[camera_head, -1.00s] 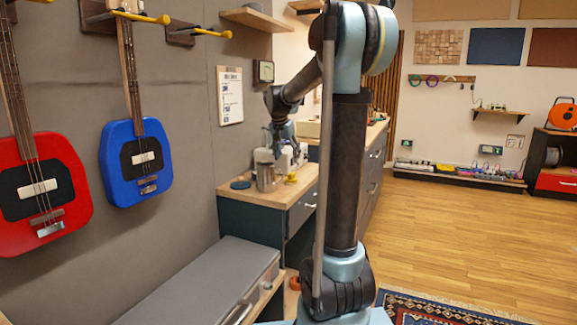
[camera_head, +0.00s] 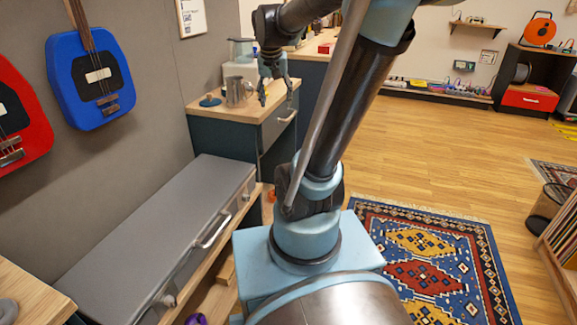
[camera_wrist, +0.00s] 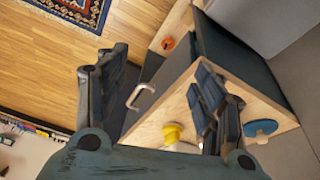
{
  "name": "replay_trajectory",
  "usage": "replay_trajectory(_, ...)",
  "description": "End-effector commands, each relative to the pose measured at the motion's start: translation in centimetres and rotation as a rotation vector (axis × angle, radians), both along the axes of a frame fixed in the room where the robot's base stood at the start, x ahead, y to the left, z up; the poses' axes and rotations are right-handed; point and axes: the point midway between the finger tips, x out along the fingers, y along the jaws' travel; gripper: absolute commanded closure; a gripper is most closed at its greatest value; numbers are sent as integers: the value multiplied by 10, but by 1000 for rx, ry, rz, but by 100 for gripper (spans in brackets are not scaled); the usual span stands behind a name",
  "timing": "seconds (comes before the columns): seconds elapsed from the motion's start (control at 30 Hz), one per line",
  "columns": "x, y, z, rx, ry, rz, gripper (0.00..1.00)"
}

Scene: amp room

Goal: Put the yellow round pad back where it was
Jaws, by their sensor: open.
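The yellow round pad (camera_wrist: 172,131) lies on the light wooden counter top (camera_wrist: 155,118), close to its edge, in the wrist view. In the head view I cannot make it out now. My gripper (camera_head: 276,93) hangs over the front part of that counter. Its two fingers are spread wide with nothing between them. In the wrist view my gripper (camera_wrist: 162,65) shows the drawer handle (camera_wrist: 141,97) between its fingers. The pad is below and apart from the fingers, near the right finger.
A blue round pad (camera_head: 210,101) and a metal jug (camera_head: 237,92) stand on the counter. A white appliance (camera_head: 238,70) stands behind. A grey case (camera_head: 165,225) lies on a low bench. An orange item (camera_wrist: 168,43) is lower down.

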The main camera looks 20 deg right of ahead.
Motion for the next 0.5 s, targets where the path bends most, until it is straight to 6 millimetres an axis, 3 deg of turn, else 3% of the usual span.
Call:
replay_trajectory(0.1,-36,-2,-18,5,16,45,38)
replay_trajectory(0.5,-138,-2,-91,27,58,209,38)
